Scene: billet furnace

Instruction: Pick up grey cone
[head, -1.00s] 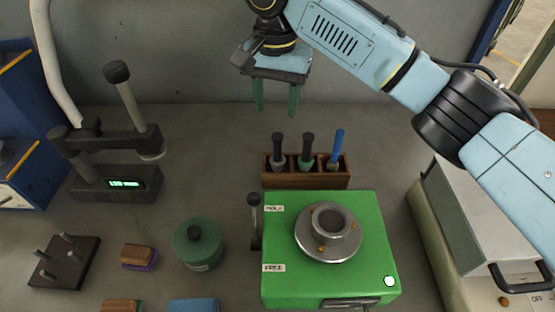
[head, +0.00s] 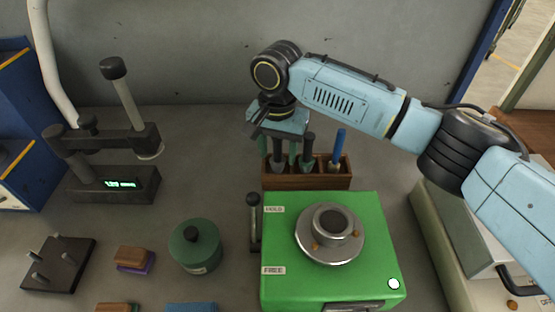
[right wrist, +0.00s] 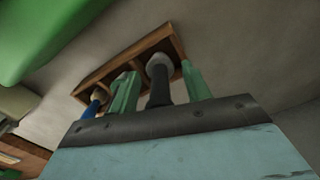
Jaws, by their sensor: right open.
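The grey cone (head: 278,165) has a black handle and stands upright in the left slot of the wooden rack (head: 318,183). My right gripper (head: 279,154) points down over that slot, open, with its green fingers on either side of the handle. In the right wrist view, the black handle and grey cone (right wrist: 159,68) sit between the two fingers (right wrist: 160,86); I cannot tell whether either finger touches. My left gripper is not in view.
A green-coned tool (head: 306,163) and a blue-handled tool (head: 337,152) stand in the same rack, close to the right finger. A green fixture box (head: 285,289) is in front. A digital gauge stand (head: 115,186) and a green lidded pot (head: 196,248) are to the left.

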